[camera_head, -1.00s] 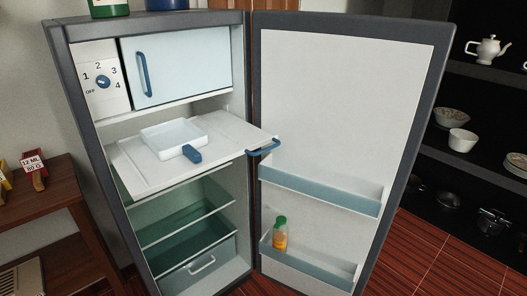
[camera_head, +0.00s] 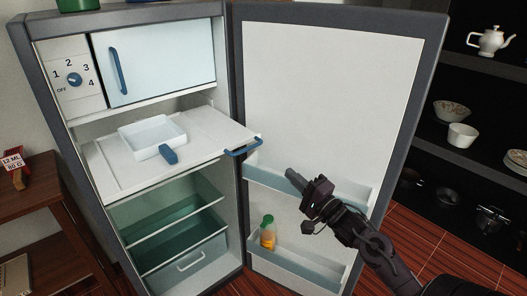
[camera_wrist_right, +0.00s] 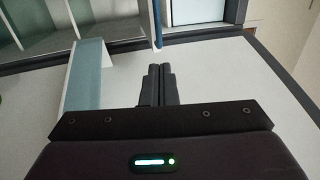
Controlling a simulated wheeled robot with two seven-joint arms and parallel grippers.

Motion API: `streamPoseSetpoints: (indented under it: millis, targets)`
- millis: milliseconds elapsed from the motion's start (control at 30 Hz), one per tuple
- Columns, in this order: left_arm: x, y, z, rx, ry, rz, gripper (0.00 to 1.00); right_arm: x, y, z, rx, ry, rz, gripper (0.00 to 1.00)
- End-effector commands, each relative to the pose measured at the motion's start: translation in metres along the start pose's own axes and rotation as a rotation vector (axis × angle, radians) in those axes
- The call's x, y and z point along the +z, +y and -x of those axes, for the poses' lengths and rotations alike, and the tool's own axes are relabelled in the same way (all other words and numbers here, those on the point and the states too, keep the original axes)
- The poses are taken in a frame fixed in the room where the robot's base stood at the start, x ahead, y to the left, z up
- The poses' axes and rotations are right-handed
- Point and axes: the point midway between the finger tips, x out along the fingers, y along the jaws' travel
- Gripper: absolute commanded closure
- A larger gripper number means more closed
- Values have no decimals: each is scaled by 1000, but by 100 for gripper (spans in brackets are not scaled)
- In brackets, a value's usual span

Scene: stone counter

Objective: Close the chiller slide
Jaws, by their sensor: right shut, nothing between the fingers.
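The chiller slide is a white sliding shelf (camera_head: 112,168) inside the open fridge in the head view. It sticks out at the front right, with a blue handle (camera_head: 243,147) on its front edge. A white tray (camera_head: 152,130) with a blue handle rests on it. My right gripper (camera_head: 291,176) is shut and empty, in front of the open door, to the right of and below the slide's handle, and apart from it. In the right wrist view the closed fingers (camera_wrist_right: 159,78) point toward a blue bar (camera_wrist_right: 156,25), probably that handle. My left gripper is not in view.
The fridge door (camera_head: 335,95) stands open at the right, with door bins (camera_head: 300,262). A bottle (camera_head: 268,232) stands in the lower bin. A freezer door (camera_head: 160,65) is above the slide and glass shelves are below. Dark shelves with dishes stand at right.

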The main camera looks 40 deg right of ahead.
Motion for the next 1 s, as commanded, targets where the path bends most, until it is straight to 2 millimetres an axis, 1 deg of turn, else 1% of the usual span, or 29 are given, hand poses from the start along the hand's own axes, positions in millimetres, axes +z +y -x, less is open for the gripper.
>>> streamPoseSetpoints:
  millis: [33,300,400,500,600,700,1000]
  targets:
    - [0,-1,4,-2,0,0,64,0,-4,-12,-3,-1,2,100]
    - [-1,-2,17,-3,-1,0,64,-1,-3,-70,-1,1,2,100]
    - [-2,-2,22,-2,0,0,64,-1,-4,-88,-1,1,3,100]
    - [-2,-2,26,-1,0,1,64,-1,-2,-102,1,2,3,100]
    - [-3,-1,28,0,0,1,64,-1,-1,-111,1,2,2,100]
    - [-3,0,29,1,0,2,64,-1,0,-116,3,2,2,100]
    - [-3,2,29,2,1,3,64,-1,1,-118,2,2,2,100]
